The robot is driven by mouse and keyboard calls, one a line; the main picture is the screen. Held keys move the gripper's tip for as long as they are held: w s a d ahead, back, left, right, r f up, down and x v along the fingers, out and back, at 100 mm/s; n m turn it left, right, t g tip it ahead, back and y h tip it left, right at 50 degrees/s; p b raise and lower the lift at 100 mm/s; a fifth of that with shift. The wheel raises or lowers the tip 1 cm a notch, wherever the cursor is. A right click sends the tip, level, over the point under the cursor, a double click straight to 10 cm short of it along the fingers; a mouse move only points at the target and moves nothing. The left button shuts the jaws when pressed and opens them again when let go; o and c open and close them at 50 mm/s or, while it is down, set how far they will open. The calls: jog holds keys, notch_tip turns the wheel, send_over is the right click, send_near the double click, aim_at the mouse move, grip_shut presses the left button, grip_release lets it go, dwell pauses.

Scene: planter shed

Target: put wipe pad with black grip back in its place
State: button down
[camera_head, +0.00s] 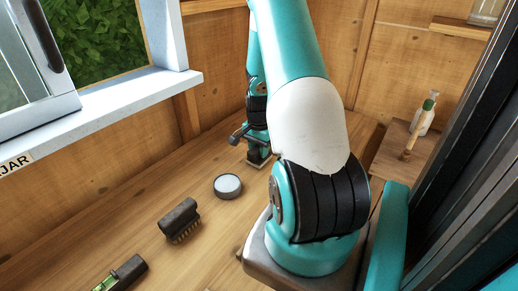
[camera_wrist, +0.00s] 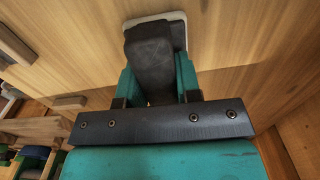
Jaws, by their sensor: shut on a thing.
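The wipe pad has a black grip (camera_wrist: 150,60) and a pale pad, whose edge (camera_wrist: 178,30) shows past the grip in the wrist view. My gripper (camera_wrist: 156,78) is shut on the grip, with one teal finger on each side. In the head view, my gripper (camera_head: 257,148) is low over the far part of the bench, partly covered by my arm. The pad (camera_head: 256,165) shows below it, at or just above the wood; I cannot tell whether it touches.
On the bench (camera_head: 130,215) are a round tin (camera_head: 228,186), a brush (camera_head: 178,221) and a dark tool with a green vial (camera_head: 121,274). A spray bottle (camera_head: 425,116) stands on a side surface at right. A window sill (camera_head: 110,107) juts out at left. Bare wood lies around the tin.

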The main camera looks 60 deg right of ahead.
jog(key=shift+f, duration=0.15)
jog(key=c, duration=0.7)
grip_release()
jog(key=shift+c, duration=0.2)
notch_tip(320, 180, up, 18)
jog(key=b, duration=0.1)
jog(key=shift+f, duration=0.25)
